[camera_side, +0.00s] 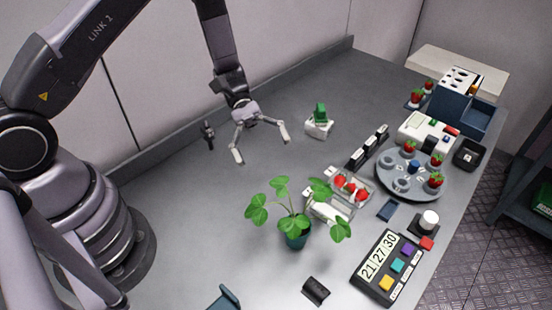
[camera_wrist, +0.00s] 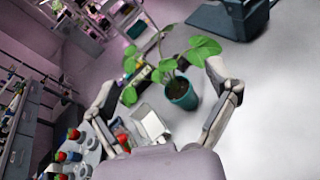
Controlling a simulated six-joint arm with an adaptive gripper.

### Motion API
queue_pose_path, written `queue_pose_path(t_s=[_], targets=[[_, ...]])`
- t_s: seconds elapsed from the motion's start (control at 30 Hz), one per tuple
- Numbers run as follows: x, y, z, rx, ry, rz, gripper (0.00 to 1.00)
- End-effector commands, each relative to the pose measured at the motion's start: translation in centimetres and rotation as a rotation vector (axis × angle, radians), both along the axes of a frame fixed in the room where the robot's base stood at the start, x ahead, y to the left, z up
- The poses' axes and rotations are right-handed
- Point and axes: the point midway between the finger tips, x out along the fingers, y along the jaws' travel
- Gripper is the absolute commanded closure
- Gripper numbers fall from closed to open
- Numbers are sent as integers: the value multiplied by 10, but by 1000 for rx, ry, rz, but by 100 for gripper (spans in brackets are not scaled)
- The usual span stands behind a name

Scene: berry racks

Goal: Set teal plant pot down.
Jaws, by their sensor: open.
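The teal plant pot (camera_side: 297,239) stands upright on the grey table in the side view, with a leafy green plant (camera_side: 288,190) growing from it. Its leaves hide part of the pot and the things behind it. In the wrist view the teal pot (camera_wrist: 182,93) appears between the fingers, nearer the right one, with dark soil inside. My gripper (camera_side: 262,158) is open and empty above the table, up and left of the pot in the side view and apart from it. The wrist view shows its fingers (camera_wrist: 165,105) spread wide.
A clear punnet of strawberries (camera_side: 352,190) is right of the plant. A round grey tray (camera_side: 412,198) with strawberries stands farther right. A control box with coloured buttons (camera_side: 388,267) is at the lower right, near a dark clip (camera_side: 316,290). The table left of the pot is clear.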

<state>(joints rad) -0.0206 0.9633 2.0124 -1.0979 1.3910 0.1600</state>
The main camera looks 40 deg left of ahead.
Motion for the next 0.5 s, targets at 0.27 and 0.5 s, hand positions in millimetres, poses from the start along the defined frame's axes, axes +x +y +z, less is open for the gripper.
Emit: queue_pose_path(t_s=[0.27,0.5], targets=[[-43,42,112,275,-447,-264,14],[-92,90,174,575,-848,-413,14]])
